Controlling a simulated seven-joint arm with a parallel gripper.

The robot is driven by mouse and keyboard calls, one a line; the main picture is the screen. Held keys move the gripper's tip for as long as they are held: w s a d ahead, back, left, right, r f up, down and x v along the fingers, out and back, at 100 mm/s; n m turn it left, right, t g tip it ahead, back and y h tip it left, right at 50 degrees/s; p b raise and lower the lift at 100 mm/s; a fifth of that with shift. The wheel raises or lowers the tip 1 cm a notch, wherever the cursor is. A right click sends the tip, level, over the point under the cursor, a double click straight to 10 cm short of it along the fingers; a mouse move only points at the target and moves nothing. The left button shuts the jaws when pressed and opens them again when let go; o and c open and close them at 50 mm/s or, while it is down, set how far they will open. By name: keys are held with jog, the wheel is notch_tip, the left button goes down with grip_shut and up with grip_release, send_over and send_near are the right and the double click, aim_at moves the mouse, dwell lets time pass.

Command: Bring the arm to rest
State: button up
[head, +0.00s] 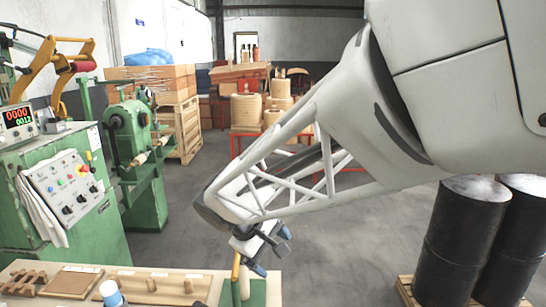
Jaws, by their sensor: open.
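My arm (265,185) reaches in from the upper right, its white lattice link sloping down to the left. My gripper (272,257) hangs tilted at the end of the link, above the right end of the workbench. Its two blue-tipped fingers are apart, and nothing shows between them. An upright yellow rod (236,267) stands just left of the gripper, by a green mat (258,292). I cannot tell how far the rod is from the gripper.
A green winding machine (60,190) with a control panel stands at left. Black drums (459,245) stand on a pallet at right. The grey floor between is clear.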

jog(key=s+d+r+m+y, duration=0.1)
jog(key=s+d+m+y, duration=0.4)
jog(key=s+d+m, duration=0.5)
jog(key=shift+s+d+r+y, duration=0.2)
jog(key=shift+s+d+y, duration=0.1)
jog(key=shift+s+d, duration=4.35)
jog(key=shift+s+a, duration=0.15)
